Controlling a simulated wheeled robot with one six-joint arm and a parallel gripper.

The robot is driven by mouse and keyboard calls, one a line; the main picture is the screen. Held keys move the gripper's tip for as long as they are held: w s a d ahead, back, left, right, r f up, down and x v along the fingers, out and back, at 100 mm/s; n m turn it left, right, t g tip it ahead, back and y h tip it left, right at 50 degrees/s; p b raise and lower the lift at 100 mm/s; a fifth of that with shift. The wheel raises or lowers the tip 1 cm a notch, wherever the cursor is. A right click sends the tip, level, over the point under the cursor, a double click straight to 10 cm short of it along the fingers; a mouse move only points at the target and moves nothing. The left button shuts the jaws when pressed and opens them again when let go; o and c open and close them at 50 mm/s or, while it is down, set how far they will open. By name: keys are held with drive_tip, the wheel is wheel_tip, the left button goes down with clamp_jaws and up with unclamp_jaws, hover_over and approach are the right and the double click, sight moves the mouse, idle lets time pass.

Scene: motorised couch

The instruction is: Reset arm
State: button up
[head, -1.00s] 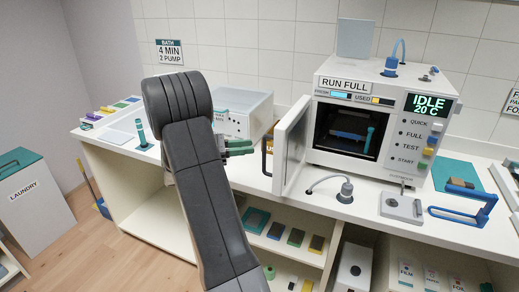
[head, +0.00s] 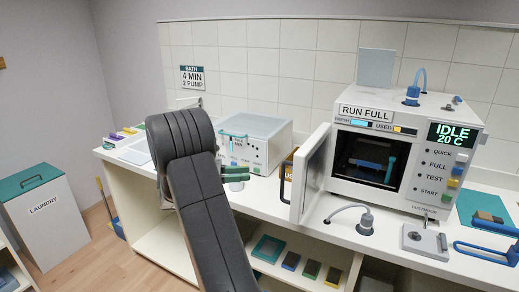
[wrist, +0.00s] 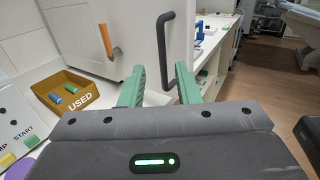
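My gripper (head: 236,174) shows in the head view as green fingers just right of my dark, folded arm. It is above the counter, left of the open door of the white machine (head: 396,140). In the wrist view my gripper (wrist: 158,88) is open, its two green fingers apart with nothing held between them. Beyond the fingers is the white door (wrist: 125,40) with a dark grey handle (wrist: 165,45). The machine's display reads IDLE 20 C. My arm hides part of the counter in the head view.
A white box-shaped device (head: 252,142) stands behind my gripper. A yellow USED bin (wrist: 73,90) holds small blue and green items. A hose fitting (head: 364,222) stands on the counter. A laundry bin (head: 43,215) is at the left.

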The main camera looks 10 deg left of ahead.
drive_tip(key=d+p, duration=0.1)
drive_tip(key=d, duration=0.3)
drive_tip(key=w+d, duration=0.1)
drive_tip(key=d, duration=0.3)
drive_tip(key=w+d+p, duration=0.1)
drive_tip(key=d, duration=0.3)
drive_tip(key=shift+w+d+p, duration=0.2)
drive_tip(key=shift+d+p, duration=0.1)
drive_tip(key=shift+d, duration=0.1)
drive_tip(key=shift+s, duration=0.1)
